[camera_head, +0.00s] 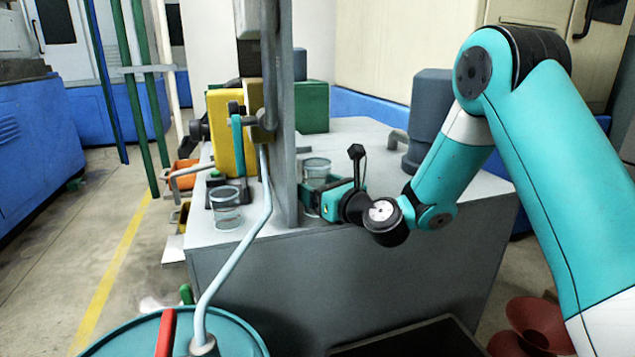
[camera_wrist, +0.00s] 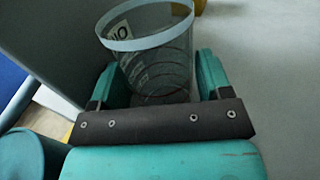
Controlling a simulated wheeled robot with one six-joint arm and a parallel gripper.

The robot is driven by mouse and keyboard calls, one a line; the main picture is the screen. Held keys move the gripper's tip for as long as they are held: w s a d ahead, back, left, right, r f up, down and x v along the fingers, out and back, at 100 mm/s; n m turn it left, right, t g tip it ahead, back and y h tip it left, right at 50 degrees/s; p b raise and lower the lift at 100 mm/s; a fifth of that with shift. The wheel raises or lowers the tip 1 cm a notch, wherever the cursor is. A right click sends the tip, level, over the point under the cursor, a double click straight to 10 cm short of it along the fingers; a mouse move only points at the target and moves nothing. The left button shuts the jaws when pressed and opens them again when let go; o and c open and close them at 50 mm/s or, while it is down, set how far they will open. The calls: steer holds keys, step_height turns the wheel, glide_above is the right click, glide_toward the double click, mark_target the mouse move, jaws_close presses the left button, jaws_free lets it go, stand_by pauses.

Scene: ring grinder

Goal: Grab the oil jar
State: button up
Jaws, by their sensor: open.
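A clear glass jar (camera_wrist: 155,55) with a pale rim and a partly readable label stands between the two teal fingers of my gripper (camera_wrist: 160,85) in the wrist view. The fingers are open on either side of it; I cannot tell whether either touches it. In the head view my gripper (camera_head: 320,190) is low over the grey machine top, just right of the grey post, and the jar (camera_head: 316,168) shows there with its lower part hidden by the gripper. A second glass jar (camera_head: 225,208) stands left of the post.
The grey post (camera_head: 286,110) rises close to the gripper's left. A dark blue-grey cylinder (camera_head: 428,115) stands on the grey machine top (camera_head: 370,140) to the right. A teal drum (camera_head: 235,330) with a bent pipe is in front. Yellow and green blocks sit behind.

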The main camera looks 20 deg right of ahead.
steer(key=shift+w+a+r+p, duration=0.25)
steer(key=shift+w+p, duration=0.05)
steer(key=shift+w, duration=0.2)
steer(key=shift+w+a+f, duration=0.1)
steer(key=shift+w+f, duration=0.1)
steer(key=shift+w, duration=0.1)
steer(key=c, duration=0.7)
steer(key=shift+r, duration=0.15)
